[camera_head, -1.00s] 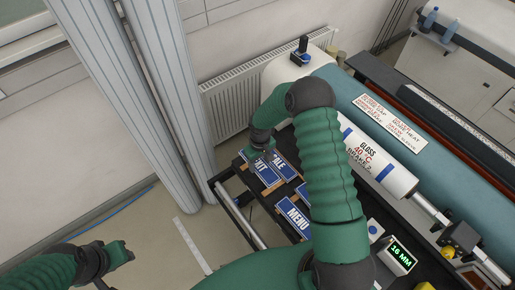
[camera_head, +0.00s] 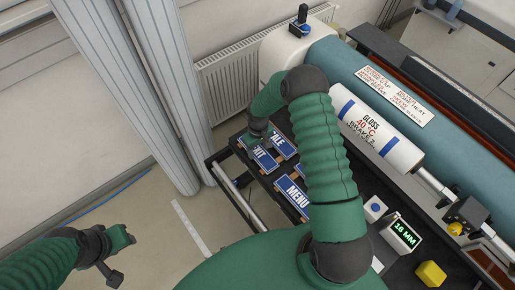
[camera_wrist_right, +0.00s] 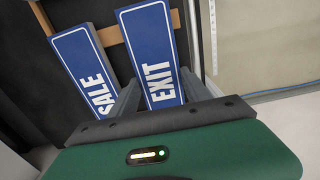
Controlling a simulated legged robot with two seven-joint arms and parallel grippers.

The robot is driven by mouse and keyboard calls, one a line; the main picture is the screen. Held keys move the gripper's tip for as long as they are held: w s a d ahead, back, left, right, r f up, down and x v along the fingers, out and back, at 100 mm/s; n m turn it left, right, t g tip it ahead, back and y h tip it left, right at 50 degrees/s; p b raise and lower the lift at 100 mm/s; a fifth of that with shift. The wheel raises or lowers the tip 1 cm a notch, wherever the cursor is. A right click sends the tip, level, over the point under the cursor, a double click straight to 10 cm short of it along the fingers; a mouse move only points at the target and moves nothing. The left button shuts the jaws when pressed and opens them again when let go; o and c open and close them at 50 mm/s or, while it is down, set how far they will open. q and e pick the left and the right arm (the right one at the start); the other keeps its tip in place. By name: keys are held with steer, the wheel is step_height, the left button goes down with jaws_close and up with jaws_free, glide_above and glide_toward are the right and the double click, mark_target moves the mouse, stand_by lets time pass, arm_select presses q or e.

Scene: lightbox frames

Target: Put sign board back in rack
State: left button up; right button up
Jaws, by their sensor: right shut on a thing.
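A blue EXIT sign board (camera_head: 264,160) with a white border is at the left end of the dark surface, beside a SALE sign board (camera_head: 282,148). In the right wrist view the EXIT board (camera_wrist_right: 155,50) stands between the two fingers of my right gripper (camera_wrist_right: 160,92), which is shut on it. The SALE board (camera_wrist_right: 85,65) is just left of it there. In the head view my right gripper (camera_head: 257,138) partly covers both boards. A MENU sign board (camera_head: 293,195) lies nearer. Wooden rack strips (camera_wrist_right: 110,35) show behind the boards. My left gripper (camera_head: 120,256) is open and empty.
A laminator with a teal roller (camera_head: 345,60) and a white GLOSS roll (camera_head: 375,130) fills the right. A display reading 16 MM (camera_head: 403,232) and a yellow block (camera_head: 431,273) are at the lower right. A metal rail (camera_head: 235,205) edges the left side.

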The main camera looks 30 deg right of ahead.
mark_target(257, 151)
arm_select(q)
steer(key=shift+w+a, duration=0.1)
arm_select(e)
steer(key=shift+a, duration=0.15)
steer(key=shift+a, duration=0.1)
steer(key=o, duration=1.6)
steer(key=shift+r, duration=0.15)
arm_select(q)
steer(key=shift+a, duration=0.2)
arm_select(e)
steer(key=shift+o, duration=0.2)
arm_select(q)
steer(key=shift+d, duration=0.15)
arm_select(e)
steer(key=shift+w+d+r, duration=0.1)
steer(key=shift+d+r, duration=0.1)
steer(key=shift+r, duration=0.1)
arm_select(q)
steer(key=b+x, duration=0.3)
steer(key=shift+s+f, duration=0.15)
steer(key=shift+s, duration=0.25)
arm_select(e)
step_height(257, 151, up, 16)
steer(key=shift+a, duration=0.1)
